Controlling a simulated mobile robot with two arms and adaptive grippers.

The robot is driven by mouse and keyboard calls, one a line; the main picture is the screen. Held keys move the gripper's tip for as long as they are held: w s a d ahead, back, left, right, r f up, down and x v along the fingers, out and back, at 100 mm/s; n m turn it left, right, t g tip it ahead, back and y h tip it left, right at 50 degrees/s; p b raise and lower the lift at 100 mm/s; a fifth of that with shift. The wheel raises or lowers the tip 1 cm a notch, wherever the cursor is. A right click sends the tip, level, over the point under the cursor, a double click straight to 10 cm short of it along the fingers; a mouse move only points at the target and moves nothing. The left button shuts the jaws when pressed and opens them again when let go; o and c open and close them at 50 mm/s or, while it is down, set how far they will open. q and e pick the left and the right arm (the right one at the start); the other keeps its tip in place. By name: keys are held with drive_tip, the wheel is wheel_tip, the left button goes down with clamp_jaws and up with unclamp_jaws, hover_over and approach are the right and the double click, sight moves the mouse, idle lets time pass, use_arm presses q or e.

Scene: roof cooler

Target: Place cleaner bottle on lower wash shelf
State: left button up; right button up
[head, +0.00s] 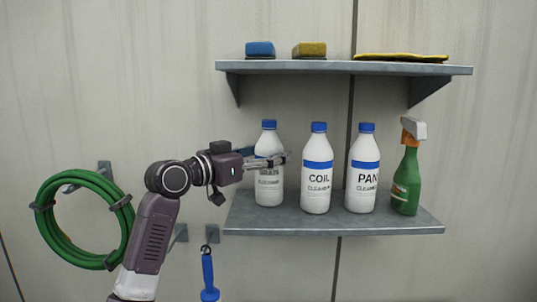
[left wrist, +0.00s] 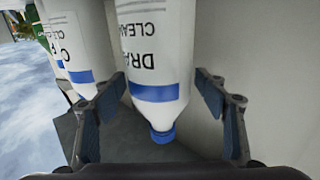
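The lower wash shelf (head: 335,228) is a grey wall shelf. A white cleaner bottle with a blue cap and blue band (head: 269,192) stands upright at its left end. In the left wrist view this bottle (left wrist: 155,60) appears inverted, its label reading "DRA…" and "CLEAN…". My left gripper (head: 272,160) reaches in from the left at the height of the bottle's upper part. Its fingers are open on either side of the bottle, with visible gaps, and one finger hides part of the band and label. My right gripper is out of view.
Right of it stand a COIL cleaner bottle (head: 318,195), a PAN cleaner bottle (head: 362,195) and a green spray bottle (head: 406,185). An upper shelf (head: 340,68) holds two sponges and a yellow cloth. A green hose (head: 45,212) hangs left; a blue-handled tool (head: 208,275) hangs below.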

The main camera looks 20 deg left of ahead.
use_arm(q)
drive_tip(key=shift+r, duration=0.15)
drive_tip(key=shift+s+a, duration=0.15)
drive_tip(key=b+v, duration=0.4)
drive_tip(key=v, duration=0.7)
drive_tip(key=shift+s, duration=0.3)
